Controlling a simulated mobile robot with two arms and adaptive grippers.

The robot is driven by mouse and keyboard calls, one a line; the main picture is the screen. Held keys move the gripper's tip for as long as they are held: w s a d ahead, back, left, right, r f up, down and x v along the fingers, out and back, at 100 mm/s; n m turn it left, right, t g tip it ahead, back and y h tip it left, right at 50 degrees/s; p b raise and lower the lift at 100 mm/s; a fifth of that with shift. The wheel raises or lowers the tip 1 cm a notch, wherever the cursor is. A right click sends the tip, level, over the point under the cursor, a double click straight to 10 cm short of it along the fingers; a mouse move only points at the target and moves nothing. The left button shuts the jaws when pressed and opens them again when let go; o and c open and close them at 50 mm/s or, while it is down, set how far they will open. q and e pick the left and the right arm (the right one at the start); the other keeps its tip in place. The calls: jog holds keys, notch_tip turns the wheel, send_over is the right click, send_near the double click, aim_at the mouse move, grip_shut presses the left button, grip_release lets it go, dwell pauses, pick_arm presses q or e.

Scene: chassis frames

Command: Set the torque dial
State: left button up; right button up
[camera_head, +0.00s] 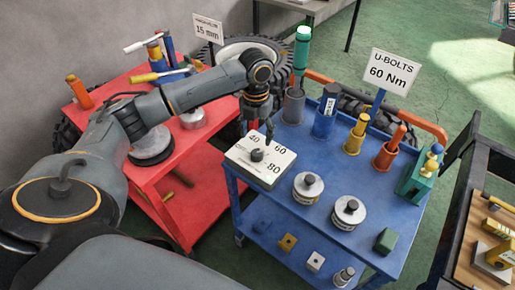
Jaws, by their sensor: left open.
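The torque dial (281,171) is a white-topped box at the near left corner of the blue cart, marked 40, 60 and 80. Its dark round knob (257,155) stands in the middle; I cannot tell where it points. A sign (390,72) behind the cart reads "U-BOLTS 60 Nm". My left gripper (257,134) is open and points down over the dial's back edge, just behind the knob. It seems apart from the knob and holds nothing visible. Its fingertips partly cover the area around the 40 and 60 marks. My right gripper is out of view.
The blue cart (292,220) also holds two round lidded canisters (308,188) (348,213), several upright tool cups and a green block (386,241). A red cart (195,200) stands left, below my left arm. A wooden-topped bench (470,255) is at the right.

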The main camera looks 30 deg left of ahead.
aim_at(257, 152)
pick_arm(q)
notch_tip(257, 152, down, 7)
jog(key=shift+w+r+p, duration=0.15)
jog(key=shift+r+p, duration=0.05)
jog(key=shift+p, duration=0.15)
jog(key=shift+f, duration=0.75)
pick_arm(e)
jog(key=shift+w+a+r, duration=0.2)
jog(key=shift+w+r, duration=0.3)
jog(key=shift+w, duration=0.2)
pick_arm(q)
jog(key=shift+c, duration=0.5)
jog(key=c, duration=1.1)
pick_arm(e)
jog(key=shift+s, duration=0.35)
